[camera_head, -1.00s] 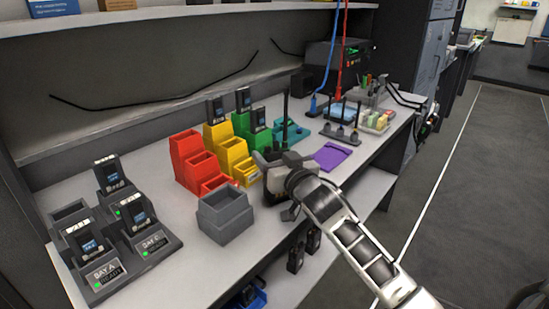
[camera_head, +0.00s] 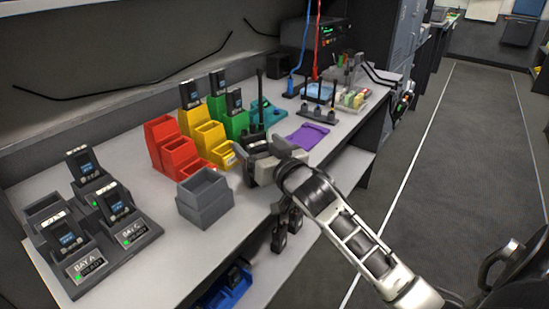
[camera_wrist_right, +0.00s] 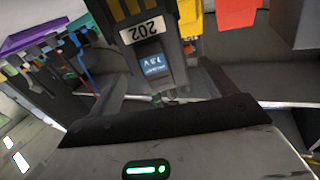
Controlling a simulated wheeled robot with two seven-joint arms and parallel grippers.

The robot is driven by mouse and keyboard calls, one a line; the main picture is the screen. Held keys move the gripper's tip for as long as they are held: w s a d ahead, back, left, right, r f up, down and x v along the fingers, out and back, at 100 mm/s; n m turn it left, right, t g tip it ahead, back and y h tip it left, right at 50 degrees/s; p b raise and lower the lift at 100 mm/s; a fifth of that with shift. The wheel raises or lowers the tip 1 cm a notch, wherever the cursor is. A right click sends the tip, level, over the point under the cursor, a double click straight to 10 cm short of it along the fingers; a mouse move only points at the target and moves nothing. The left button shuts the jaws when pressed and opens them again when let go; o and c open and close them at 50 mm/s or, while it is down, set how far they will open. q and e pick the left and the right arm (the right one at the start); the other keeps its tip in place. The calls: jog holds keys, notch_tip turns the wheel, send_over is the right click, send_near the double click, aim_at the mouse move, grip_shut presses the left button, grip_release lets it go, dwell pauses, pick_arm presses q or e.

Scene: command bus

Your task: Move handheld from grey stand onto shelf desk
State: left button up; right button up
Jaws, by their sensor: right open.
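A dark handheld with a tall antenna (camera_head: 260,108) stands on the desk behind my right gripper (camera_head: 262,160), which hides most of its body. A grey stepped stand (camera_head: 204,205), which looks empty, is left of the gripper. The shelf desk (camera_head: 165,235) is pale grey. My left gripper is not in view.
Red (camera_head: 170,150), yellow (camera_head: 205,135) and green (camera_head: 235,122) stands are behind the grey one. A charging dock (camera_head: 140,235) with handhelds is at left. Handhelds (camera_head: 279,236) hang below the desk's front edge.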

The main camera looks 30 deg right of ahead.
jog(key=s, duration=0.8)
jog(key=shift+a, duration=0.2)
